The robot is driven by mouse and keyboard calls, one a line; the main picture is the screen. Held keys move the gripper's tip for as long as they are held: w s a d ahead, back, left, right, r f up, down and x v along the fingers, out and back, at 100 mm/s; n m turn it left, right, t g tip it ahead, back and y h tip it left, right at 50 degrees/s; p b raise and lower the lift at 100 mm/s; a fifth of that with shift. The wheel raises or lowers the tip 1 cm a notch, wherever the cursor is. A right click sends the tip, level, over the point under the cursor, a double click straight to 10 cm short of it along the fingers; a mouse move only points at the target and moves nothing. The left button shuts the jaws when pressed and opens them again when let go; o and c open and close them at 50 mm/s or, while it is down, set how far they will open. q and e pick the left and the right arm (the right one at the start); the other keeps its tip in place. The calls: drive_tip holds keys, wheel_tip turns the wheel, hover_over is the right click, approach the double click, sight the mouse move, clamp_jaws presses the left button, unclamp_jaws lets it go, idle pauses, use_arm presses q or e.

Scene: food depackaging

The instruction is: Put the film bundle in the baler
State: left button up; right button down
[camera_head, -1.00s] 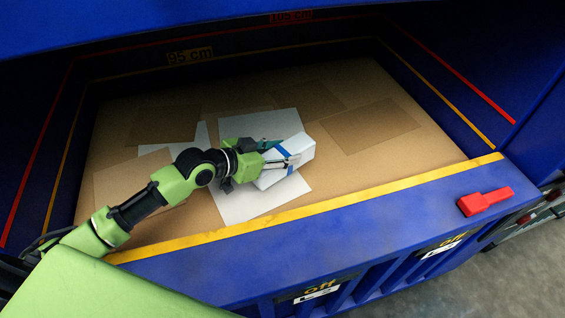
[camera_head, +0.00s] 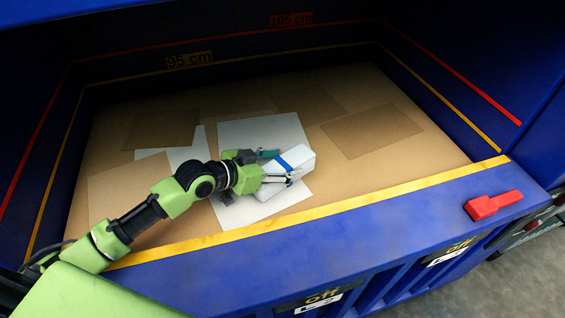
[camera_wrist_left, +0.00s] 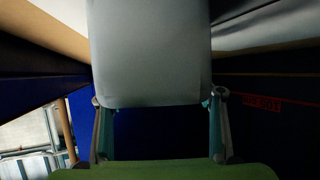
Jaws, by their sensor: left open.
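The film bundle (camera_head: 299,157), a white block with a blue strap, lies inside the baler on a white sheet among flat cardboard. My left gripper (camera_head: 279,167) is open at the bundle's left end, with a finger on either side. In the left wrist view the bundle (camera_wrist_left: 150,50) shows as a plain pale block reaching between the spread fingers. Whether the fingers touch it, I cannot tell. The baler (camera_head: 345,222) is dark blue, with its front open. My right gripper is not in view.
A yellow-striped front edge (camera_head: 330,208) runs under my left arm. A red handle (camera_head: 493,204) sits on the front panel at right. Flat brown sheets (camera_head: 371,131) cover the chamber floor, with free room right of the bundle. Red and yellow lines mark the walls.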

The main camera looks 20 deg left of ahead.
use_arm(q)
drive_tip(key=shift+r, duration=0.15)
drive_tip(key=shift+s+a, duration=0.2)
drive_tip(key=b+v, duration=0.1)
drive_tip(key=v, duration=0.5)
drive_tip(key=shift+a, duration=0.1)
drive_tip(key=shift+s+a+r, duration=0.1)
drive_tip(key=shift+s+r, duration=0.2)
drive_tip(key=shift+s, duration=0.05)
